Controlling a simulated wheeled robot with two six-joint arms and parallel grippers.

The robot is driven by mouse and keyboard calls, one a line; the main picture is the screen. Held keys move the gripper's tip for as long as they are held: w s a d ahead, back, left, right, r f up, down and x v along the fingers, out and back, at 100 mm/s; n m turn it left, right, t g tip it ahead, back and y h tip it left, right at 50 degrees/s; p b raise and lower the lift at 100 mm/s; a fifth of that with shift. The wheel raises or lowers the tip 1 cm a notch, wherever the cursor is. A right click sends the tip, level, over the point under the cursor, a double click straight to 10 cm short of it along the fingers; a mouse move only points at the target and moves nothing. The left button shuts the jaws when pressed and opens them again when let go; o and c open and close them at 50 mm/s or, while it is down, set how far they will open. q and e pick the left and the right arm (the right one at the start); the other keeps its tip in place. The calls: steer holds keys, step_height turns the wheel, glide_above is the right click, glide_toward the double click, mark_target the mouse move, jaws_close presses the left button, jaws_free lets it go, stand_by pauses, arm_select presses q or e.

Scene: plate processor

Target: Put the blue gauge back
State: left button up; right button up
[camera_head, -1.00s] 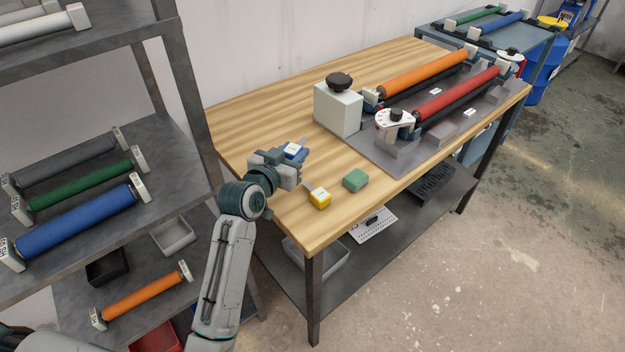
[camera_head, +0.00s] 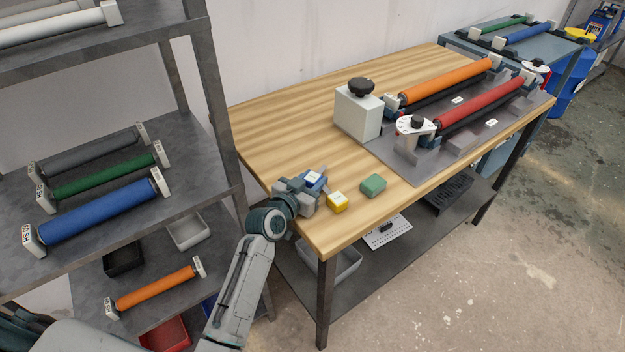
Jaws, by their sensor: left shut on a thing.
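The blue gauge (camera_head: 314,179) is a small blue block with a white label on top. My left gripper (camera_head: 312,183) is shut on it at the near left end of the wooden table (camera_head: 290,131). I cannot tell whether the gauge touches the tabletop. A yellow gauge (camera_head: 337,202) with a white label lies on the table just right of the gripper. A green block (camera_head: 373,184) lies further right. My right gripper is not in view.
A roller machine (camera_head: 408,153) with orange and red rollers stands on the table's right half, beside a grey box (camera_head: 358,112) with a black knob. A metal shelf (camera_head: 90,226) with several rollers is at left. The table's back left is clear.

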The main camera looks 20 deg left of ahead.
arm_select(q)
steer(key=shift+f, duration=0.1)
steer(key=o, duration=1.1)
